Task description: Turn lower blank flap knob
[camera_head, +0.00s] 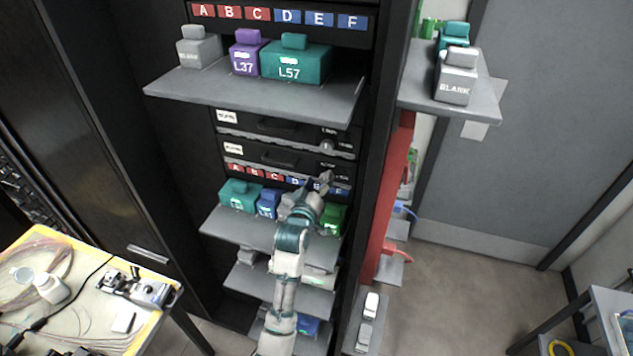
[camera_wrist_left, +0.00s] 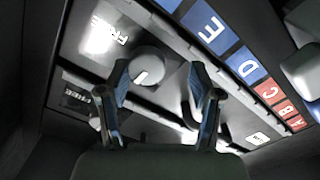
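The lower blank flap (camera_head: 275,157) is a black panel with a white label and a handle, just above the A–F letter strip (camera_head: 262,177). Its round grey knob (camera_wrist_left: 149,66) shows in the left wrist view beside a bright label reading "FREE". My left gripper (camera_head: 323,183) is at the right end of this flap in the head view. Its two fingers (camera_wrist_left: 157,72) are apart in the wrist view, with the knob between and beyond their tips; I cannot tell whether they touch it. My right gripper is out of view.
The upper blank flap (camera_head: 275,127) with its own knob (camera_head: 326,145) is directly above. A wide shelf (camera_head: 250,95) with blank, L37 and L57 blocks juts out higher up. A lower shelf (camera_head: 235,226) with teal, blue and green blocks lies under my arm.

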